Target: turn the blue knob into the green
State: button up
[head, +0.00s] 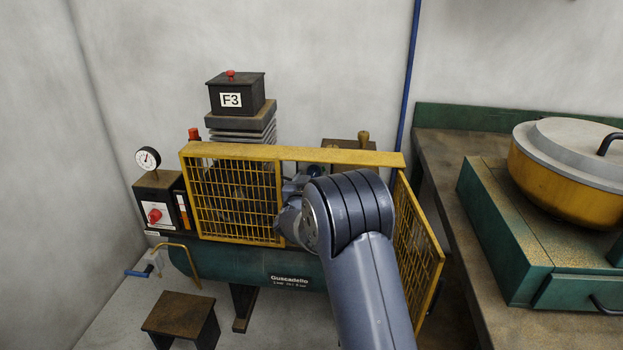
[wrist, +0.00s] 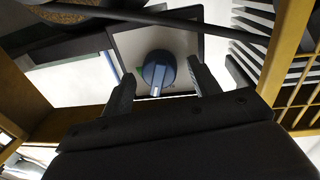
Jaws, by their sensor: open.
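The blue knob (wrist: 160,70) shows in the wrist view on a pale plate (wrist: 190,42) with a dark frame. A light pointer mark on it points down in the picture, a little to the left. A small green patch (wrist: 139,70) shows at the knob's left; most of the dial's marking is hidden or too small to read. My gripper (wrist: 160,74) is open, with one dark finger on each side of the knob and visible gaps between. I cannot tell how deep the fingers reach. In the head view, my arm hides the knob and the fingers.
My arm reaches through the gap in the yellow guard (head: 290,153), between its mesh panel (head: 232,200) and the swung-out door (head: 418,245). In the wrist view, yellow frame edges (wrist: 284,50) stand close at right.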

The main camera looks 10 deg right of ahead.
jog(key=c, duration=1)
jog(key=shift+m+b, duration=0.3)
jog(key=shift+m, duration=0.1)
jog(key=shift+d+r+m+g+y+b, duration=0.1)
jog(key=shift+m+g+y+b, duration=0.25)
jog(key=shift+m+b, duration=3.3)
jog(key=shift+m+p, duration=1.05)
jog(key=shift+m, duration=0.1)
